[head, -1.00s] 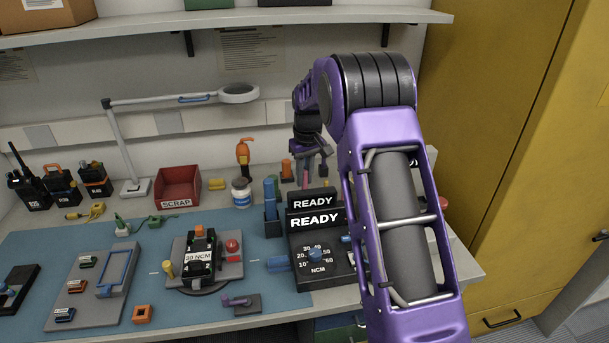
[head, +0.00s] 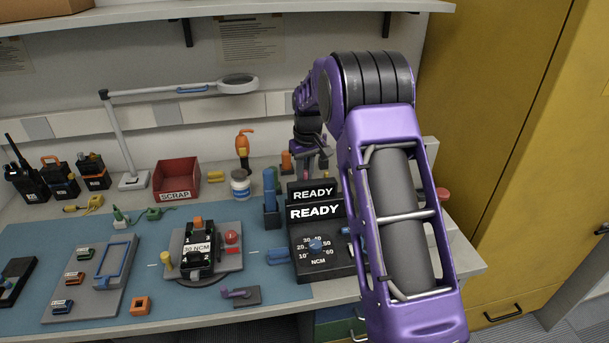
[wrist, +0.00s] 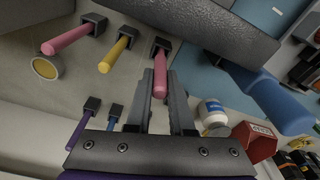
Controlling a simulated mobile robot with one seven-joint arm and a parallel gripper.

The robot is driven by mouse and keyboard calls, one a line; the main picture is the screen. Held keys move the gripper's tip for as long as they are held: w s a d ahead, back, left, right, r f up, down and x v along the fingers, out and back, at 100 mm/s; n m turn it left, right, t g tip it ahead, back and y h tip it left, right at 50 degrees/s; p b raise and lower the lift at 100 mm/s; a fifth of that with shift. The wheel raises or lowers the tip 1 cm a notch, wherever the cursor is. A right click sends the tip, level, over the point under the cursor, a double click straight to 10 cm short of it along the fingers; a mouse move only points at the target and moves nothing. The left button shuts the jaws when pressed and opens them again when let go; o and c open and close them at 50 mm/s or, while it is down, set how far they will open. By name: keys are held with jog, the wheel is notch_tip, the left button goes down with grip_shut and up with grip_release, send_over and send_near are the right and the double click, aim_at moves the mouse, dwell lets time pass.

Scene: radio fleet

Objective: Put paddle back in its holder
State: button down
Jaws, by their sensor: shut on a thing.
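My gripper (wrist: 164,90) is shut on a pink-red rod-like handle (wrist: 160,76), which I take as the paddle; the fingers lie on either side of it. The handle's far end meets a small dark block (wrist: 161,46); I cannot tell whether that block is its holder or part of it. In the head view my gripper (head: 318,162) is behind the READY box, and the paddle there is mostly hidden. Similar handles with dark blocks, one pink (wrist: 68,39), one yellow (wrist: 118,54), and purple and blue ones, stand nearby in the wrist view.
The black READY box (head: 318,250) stands in front of my gripper. A blue upright piece (head: 270,188), a white jar (head: 240,184) and the red SCRAP bin (head: 176,180) are to its left. A yellow cabinet (head: 500,130) bounds the right side.

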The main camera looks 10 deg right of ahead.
jog(key=shift+f, duration=0.4)
jog(key=c, duration=0.7)
grip_release()
jog(key=shift+r, duration=0.1)
jog(key=r, duration=0.5)
jog(key=s+r, duration=0.1)
jog(key=r, duration=0.5)
jog(key=r+p, duration=0.1)
jog(key=r, duration=0.5)
jog(key=shift+s+d+r, duration=0.1)
jog(key=shift+s+d, duration=0.15)
jog(key=shift+s, duration=0.1)
